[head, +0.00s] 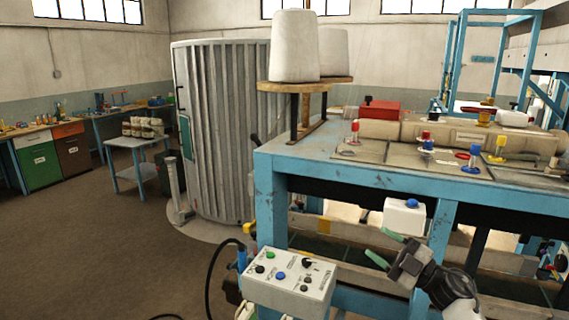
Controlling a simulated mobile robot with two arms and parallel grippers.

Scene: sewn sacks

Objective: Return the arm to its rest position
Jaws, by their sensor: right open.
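My right gripper (383,248) shows at the lower right of the head view. Its two green fingertips are spread apart with nothing between them. It is in front of the blue-framed workbench (352,196), below the bench top, and to the right of the white control box. My right arm runs from the gripper down to the bottom edge at the right. My left gripper is not in the picture.
A white control box (290,277) with knobs stands in front of the bench. White thread cones (295,48) sit on a wooden stand at the bench's left end. A grey corrugated cabinet (222,130) stands behind. The brown floor (95,235) at left is mostly clear.

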